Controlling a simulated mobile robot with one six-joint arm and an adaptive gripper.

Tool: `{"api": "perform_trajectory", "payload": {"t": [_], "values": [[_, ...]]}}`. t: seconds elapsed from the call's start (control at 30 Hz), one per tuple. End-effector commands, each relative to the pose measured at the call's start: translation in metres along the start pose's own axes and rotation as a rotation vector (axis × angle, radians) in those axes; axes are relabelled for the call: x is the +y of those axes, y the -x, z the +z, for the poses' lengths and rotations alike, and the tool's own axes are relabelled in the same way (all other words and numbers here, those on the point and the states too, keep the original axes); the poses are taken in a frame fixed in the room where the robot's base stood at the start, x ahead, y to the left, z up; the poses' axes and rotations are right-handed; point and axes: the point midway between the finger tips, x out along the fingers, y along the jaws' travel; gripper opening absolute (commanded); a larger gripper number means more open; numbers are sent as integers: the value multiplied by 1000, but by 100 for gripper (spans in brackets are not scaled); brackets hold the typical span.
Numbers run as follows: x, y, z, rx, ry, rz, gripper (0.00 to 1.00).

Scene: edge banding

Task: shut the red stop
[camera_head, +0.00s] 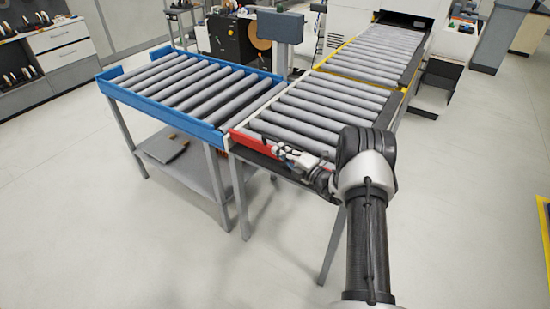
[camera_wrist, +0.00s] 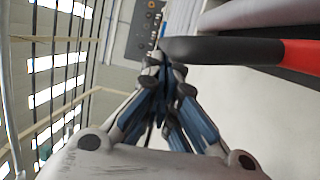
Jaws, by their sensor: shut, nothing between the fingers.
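The red stop (camera_head: 258,146) is a red bar along the near edge of the grey roller conveyor, beside the corner of the blue-framed roller table. In the wrist view, a red bar (camera_wrist: 302,56) enters from the right and continues as a dark, rounded length (camera_wrist: 222,50) toward the middle. My gripper (camera_head: 278,149) is at the near edge of the conveyor, close to the stop. In the wrist view, my gripper (camera_wrist: 165,66) is shut and empty, with its tips by the bar's dark end. I cannot tell whether they touch. My gripper and arm hide part of the stop's right side.
The blue-framed roller table (camera_head: 190,125) adjoins the conveyor (camera_head: 320,105) on the left. A yellow-edged roller section (camera_head: 375,55) leads back to a white machine. A grey panel (camera_head: 281,25) stands behind the conveyor. The floor in front and to the right is clear.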

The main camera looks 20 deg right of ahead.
Motion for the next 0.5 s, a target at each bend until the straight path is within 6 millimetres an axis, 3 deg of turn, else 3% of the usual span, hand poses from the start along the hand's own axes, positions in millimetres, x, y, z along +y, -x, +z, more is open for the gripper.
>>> {"api": "perform_trajectory", "payload": {"t": [0.2, 0.5], "values": [[7, -5, 18, 0, -133, -33, 0], [10, -8, 31, 1, -129, -32, 0]]}}
